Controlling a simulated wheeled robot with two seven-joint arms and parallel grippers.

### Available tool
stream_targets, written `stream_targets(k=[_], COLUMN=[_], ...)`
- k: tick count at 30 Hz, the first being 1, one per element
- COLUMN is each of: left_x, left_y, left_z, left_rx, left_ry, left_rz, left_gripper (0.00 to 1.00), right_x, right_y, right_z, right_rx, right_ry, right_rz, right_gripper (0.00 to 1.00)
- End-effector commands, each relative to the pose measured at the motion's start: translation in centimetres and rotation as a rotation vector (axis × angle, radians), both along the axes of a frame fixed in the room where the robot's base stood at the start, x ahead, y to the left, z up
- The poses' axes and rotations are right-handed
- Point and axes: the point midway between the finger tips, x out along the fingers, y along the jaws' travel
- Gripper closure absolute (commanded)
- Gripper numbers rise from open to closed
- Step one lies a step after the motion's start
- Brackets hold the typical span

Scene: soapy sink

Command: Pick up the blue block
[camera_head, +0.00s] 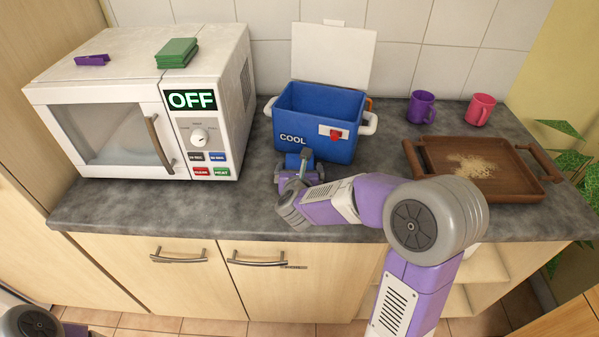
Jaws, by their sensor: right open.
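A small blue block (292,161) stands on the grey counter just in front of the blue cooler box. My right gripper (301,164) reaches in from the right and is right at the block. A finger shows beside the block's right side, and the purple gripper body partly hides the block's lower part. The gripper is open; whether its fingers touch the block I cannot tell. My left gripper is out of view; only a bit of what looks like my left arm shows at the bottom left.
The blue cooler box (340,140), lid up, stands close behind the block. A white microwave (100,100) is left, with a green item (177,52) and a purple item (92,60) on top. A wooden tray (430,182), purple mug (421,107) and pink mug (480,109) are right.

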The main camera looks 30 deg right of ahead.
Motion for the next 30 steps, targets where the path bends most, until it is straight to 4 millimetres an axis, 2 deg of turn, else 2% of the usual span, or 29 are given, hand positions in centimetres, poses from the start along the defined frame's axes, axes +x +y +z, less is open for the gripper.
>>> stream_targets(k=[1,12,13,19,22,26,30], left_x=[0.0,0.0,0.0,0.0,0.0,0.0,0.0], left_y=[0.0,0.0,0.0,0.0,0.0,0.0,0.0], left_z=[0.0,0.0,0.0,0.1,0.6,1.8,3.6], left_rx=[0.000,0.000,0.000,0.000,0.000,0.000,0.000], left_ry=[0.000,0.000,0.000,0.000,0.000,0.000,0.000], left_rz=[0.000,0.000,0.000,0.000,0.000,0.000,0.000], left_gripper=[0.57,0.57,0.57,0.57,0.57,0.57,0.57], right_x=[0.0,0.0,0.0,0.0,0.0,0.0,0.0], right_y=[0.0,0.0,0.0,0.1,0.0,0.1,0.0], right_z=[0.0,0.1,0.1,0.3,1.3,4.0,8.0], right_rx=[0.000,0.000,0.000,0.000,0.001,0.001,0.001], right_ry=[0.000,-0.002,-0.002,-0.002,-0.005,-0.008,-0.009], right_rz=[0.000,0.001,0.001,0.001,-0.002,0.001,-0.001], right_gripper=[0.00,0.57,0.59,0.59,0.59,0.59,0.59])
